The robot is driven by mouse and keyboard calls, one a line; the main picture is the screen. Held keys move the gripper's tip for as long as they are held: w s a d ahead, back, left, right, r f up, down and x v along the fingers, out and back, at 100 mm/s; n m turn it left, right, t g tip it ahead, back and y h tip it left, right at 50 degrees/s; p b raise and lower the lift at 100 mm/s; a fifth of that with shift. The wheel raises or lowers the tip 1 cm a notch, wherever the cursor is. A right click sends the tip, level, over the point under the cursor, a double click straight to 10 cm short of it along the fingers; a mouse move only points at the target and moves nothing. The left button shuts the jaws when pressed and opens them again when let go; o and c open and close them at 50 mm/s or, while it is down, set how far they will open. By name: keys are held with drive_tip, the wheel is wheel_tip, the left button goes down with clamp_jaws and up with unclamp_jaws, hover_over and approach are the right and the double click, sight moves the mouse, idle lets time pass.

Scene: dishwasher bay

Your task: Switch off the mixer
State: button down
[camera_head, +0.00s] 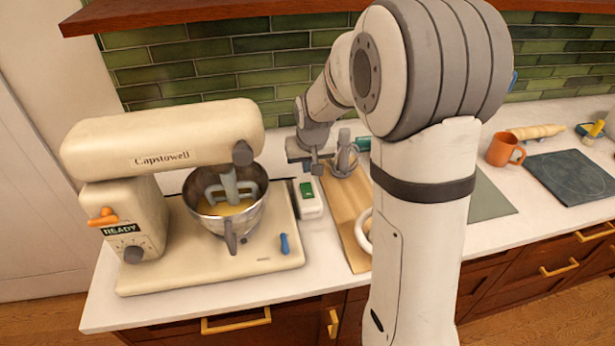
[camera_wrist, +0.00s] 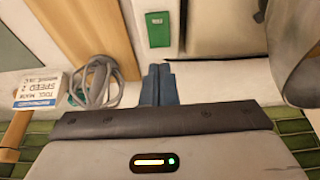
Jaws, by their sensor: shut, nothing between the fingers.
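The cream stand mixer (camera_head: 165,140) stands at the left of the counter with its head down over a steel bowl (camera_head: 236,213). A grey beater (camera_head: 230,188) reaches into yellow contents. Its panel reads READY (camera_head: 122,230). An orange lever (camera_head: 103,217) is above the panel and a dark knob (camera_head: 133,254) is below it. A blue lever (camera_head: 284,243) is on the base. My gripper (camera_head: 317,170) is shut and empty, right of the bowl. In the wrist view my gripper (camera_wrist: 159,70) is near a white box with a green screen (camera_wrist: 158,30).
That white box (camera_head: 310,205) sits beside the mixer base. A printed card (camera_wrist: 35,88) shows in the wrist view. An orange mug (camera_head: 500,151) and dark mat (camera_head: 570,177) are far right. My arm hides the counter's middle.

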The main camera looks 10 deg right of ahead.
sight(305, 185)
drive_tip(key=x, duration=0.2)
drive_tip(key=p+x, duration=0.1)
drive_tip(key=x, duration=0.3)
drive_tip(key=shift+s+f, duration=0.35)
drive_tip(key=shift+a, duration=0.1)
